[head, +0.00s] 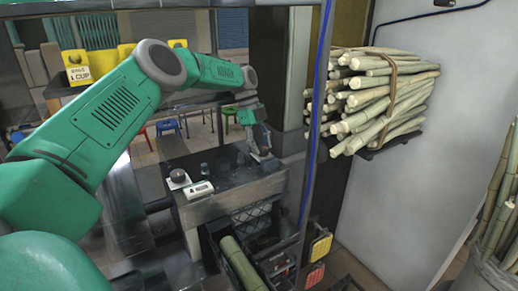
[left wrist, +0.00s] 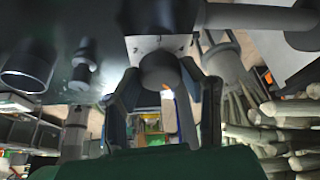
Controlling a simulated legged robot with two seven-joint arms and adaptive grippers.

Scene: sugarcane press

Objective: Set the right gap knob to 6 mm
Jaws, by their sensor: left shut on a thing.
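My left gripper (head: 262,145) reaches down to the right end of the dark machine top in the head view. In the left wrist view, its two fingers (left wrist: 162,92) are closed around a dark round knob (left wrist: 160,70), one on each side. This is the knob at the right end, in front of a white dial plate (left wrist: 145,46) with small dark marks. The marks are too small to read, so I cannot tell the knob's setting. In the head view the gripper mostly hides this knob. My right gripper is not in view.
A second dark knob (head: 178,175) on a white plate sits at the left of the machine top, with a small white box (head: 199,190) in front. A cane bundle (head: 385,95) lies on a wall shelf at right. A dark crate (head: 240,262) holding a green cane stands below.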

